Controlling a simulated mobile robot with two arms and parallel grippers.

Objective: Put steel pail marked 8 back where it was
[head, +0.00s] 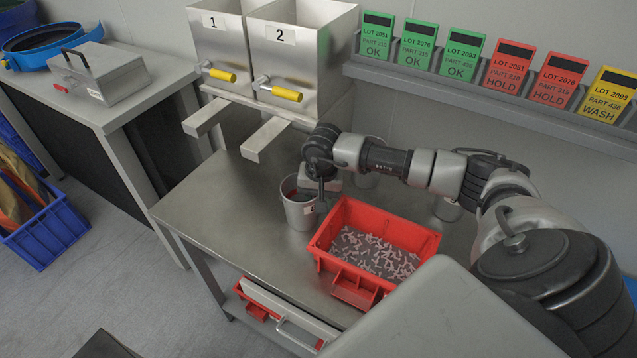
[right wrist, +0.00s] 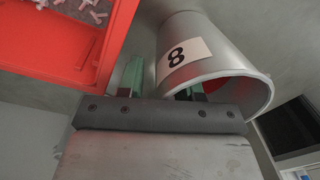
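The steel pail marked 8 (right wrist: 192,52) fills the upper middle of the right wrist view, its label facing the camera. In the head view a steel pail (head: 297,213) stands upright on the bench, left of the red bin, with something dark reddish inside. My right gripper (head: 320,198) is at its right rim. In the right wrist view the gripper (right wrist: 160,85) has one finger outside the pail and the other at its mouth, with a visible gap between the outer finger and the wall. It looks open. My left gripper is out of view.
A red bin (head: 425,241) of small pale parts stands close right of the pail. Other steel pails (head: 447,209) stand partly hidden behind my right arm. Hoppers 1 (head: 214,45) and 2 (head: 283,60) rise at the back. The bench's left part (head: 215,200) is clear.

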